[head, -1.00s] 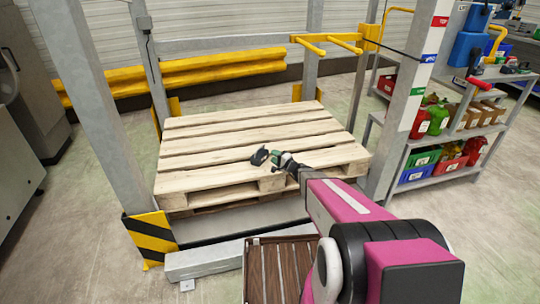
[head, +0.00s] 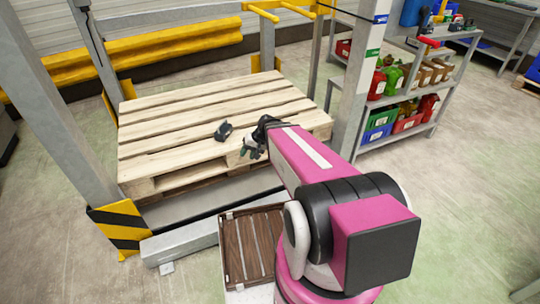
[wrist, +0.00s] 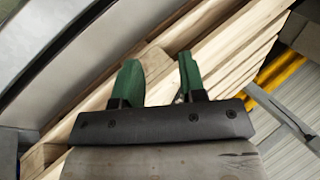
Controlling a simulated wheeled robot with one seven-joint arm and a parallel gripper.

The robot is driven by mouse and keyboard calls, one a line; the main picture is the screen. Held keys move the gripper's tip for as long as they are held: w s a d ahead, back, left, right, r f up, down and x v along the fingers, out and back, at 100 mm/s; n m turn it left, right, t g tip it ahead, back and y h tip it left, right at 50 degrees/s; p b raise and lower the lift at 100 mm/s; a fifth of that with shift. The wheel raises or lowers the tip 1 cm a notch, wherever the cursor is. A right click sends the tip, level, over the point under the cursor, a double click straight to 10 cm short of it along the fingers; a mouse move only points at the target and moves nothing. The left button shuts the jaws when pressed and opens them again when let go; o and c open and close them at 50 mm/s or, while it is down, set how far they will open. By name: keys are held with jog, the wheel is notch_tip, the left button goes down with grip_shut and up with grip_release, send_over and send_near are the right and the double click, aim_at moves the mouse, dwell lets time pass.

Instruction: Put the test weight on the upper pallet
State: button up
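The test weight (head: 223,131), a small dark object, lies on the top boards of the upper pallet (head: 165,122), towards its front edge.
A yellow and black striped post guard (head: 120,230) stands at the front left. A brown slatted crate (head: 248,250) is in front of the pallets. A shelf with coloured bins (head: 382,125) stands to the right. Yellow prongs (head: 262,12) stick out above the pallet's back.

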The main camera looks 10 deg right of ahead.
jog(key=s+d+r+g+h, duration=0.1)
jog(key=s+d+r+h, duration=0.2)
jog(key=s+d+h, duration=0.3)
jog(key=shift+s+d+r+n, duration=0.15)
jog(key=shift+s+d+n, duration=0.2)
jog(key=shift+d, duration=0.7)
